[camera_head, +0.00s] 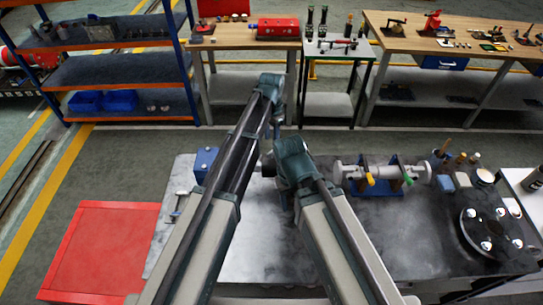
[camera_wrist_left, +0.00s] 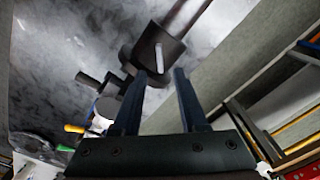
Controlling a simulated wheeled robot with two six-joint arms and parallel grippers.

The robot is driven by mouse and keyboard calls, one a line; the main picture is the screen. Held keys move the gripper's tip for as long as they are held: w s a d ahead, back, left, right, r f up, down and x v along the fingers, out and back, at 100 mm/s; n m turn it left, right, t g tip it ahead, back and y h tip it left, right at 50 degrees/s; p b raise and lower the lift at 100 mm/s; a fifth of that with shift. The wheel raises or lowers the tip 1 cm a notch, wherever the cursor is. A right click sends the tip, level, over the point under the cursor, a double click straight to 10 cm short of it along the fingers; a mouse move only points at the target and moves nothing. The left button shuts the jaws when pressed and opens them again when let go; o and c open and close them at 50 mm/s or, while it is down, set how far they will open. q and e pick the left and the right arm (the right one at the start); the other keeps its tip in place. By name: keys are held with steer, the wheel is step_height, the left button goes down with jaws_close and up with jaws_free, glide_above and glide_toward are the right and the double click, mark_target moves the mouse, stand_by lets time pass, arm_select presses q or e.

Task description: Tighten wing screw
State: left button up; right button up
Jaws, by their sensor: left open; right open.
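A dark cylindrical part (camera_wrist_left: 155,52) with a pale slot sits just beyond my left fingertips in the left wrist view, with a shaft running from it to the upper right. A dark knob-like piece (camera_wrist_left: 88,80) sticks out to its left. I cannot tell for sure which piece is the wing screw. My left gripper (camera_wrist_left: 160,75) is open, its two fingers apart with nothing between them. In the head view it (camera_head: 275,112) is seen from behind. My right gripper (camera_head: 284,190) is over the bench, its jaws largely hidden by its arm.
The grey bench top (camera_head: 245,245) carries a blue block (camera_head: 205,160) at left and a grey pipe assembly (camera_head: 385,174) with yellow and green handles at right. A round dark plate (camera_head: 490,232) lies further right. A red cabinet (camera_head: 100,250) stands left. Tables and shelves stand behind.

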mark_target(272, 155)
arm_select(q)
step_height(272, 155, down, 7)
steer(key=b, duration=0.5)
steer(key=shift+b, duration=0.4)
steer(key=shift+r, duration=0.1)
jaws_close()
